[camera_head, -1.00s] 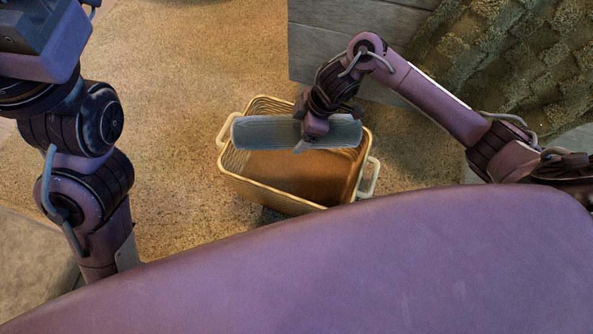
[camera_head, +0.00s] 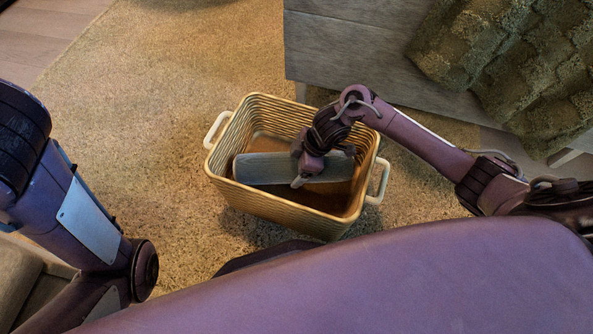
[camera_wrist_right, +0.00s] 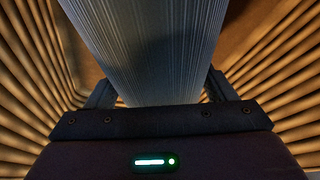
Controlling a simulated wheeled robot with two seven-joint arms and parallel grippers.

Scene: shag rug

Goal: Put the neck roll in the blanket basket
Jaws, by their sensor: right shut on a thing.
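The neck roll (camera_head: 268,168) is a grey, finely ribbed cylinder. It lies level inside the blanket basket (camera_head: 233,195), below the rim, in the head view. The basket is tan and ribbed, with a pale handle at each end. My right gripper (camera_head: 301,178) reaches down into the basket and is shut on the neck roll. In the right wrist view the roll (camera_wrist_right: 145,45) runs between the two fingers, with the ribbed basket walls (camera_wrist_right: 35,70) on both sides. Whether the roll touches the basket floor is hidden. My left arm shows at the left, but its gripper is out of view.
The basket stands on a beige shag rug (camera_head: 150,110). A grey wooden piece of furniture (camera_head: 350,50) stands behind it, with a green-brown textured throw (camera_head: 500,60) at the right. The rug left of the basket is clear.

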